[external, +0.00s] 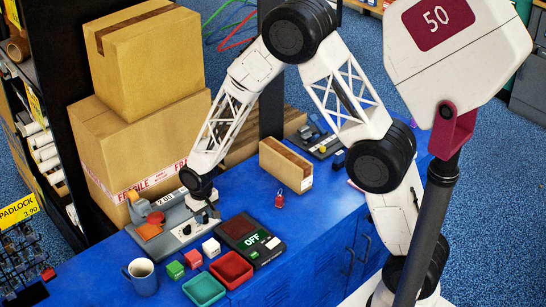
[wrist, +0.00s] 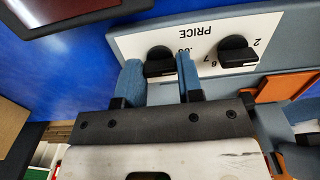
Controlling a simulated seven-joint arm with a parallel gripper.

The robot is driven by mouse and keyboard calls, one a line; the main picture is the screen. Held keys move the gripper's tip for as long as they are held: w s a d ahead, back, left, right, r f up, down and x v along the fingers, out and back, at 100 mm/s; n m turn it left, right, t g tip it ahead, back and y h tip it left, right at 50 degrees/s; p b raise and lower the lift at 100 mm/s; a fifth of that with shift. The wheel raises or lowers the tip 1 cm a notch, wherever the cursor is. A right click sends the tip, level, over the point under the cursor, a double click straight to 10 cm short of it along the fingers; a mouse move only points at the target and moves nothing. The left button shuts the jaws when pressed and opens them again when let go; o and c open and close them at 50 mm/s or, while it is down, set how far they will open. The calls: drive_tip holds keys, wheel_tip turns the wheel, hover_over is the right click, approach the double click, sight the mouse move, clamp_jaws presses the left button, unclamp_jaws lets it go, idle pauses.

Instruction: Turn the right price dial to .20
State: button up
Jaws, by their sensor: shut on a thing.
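The price panel (wrist: 195,35) is a white plate marked PRICE, upside down in the wrist view. It carries two black dials. The right dial (wrist: 160,56), on the picture's left, has a label reading about .00 at its edge. My gripper (wrist: 159,66) has its two blue fingers on either side of this dial and is shut on it. The left dial (wrist: 237,50) stands free, with figures such as 2, 6 and 7 around it. In the external view my gripper (external: 208,213) is down at the grey pricing machine (external: 150,243), whose display reads 2.00; my arm partly hides the panel.
A dark device reading OFF (external: 250,240) stands close to the right. Small cubes (external: 193,259), a red tray (external: 231,270), a green tray (external: 204,289) and a mug (external: 142,275) are in front. Large cartons (external: 150,60) rise behind. A red padlock (external: 279,199) lies to the right.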

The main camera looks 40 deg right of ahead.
sight(204, 216)
drive_tip(key=shift+m, duration=2.9)
drive_tip(key=o, duration=0.9)
drive_tip(key=shift+o, duration=0.2)
drive_tip(key=shift+r, duration=0.15)
drive_tip(key=shift+r, duration=3.8)
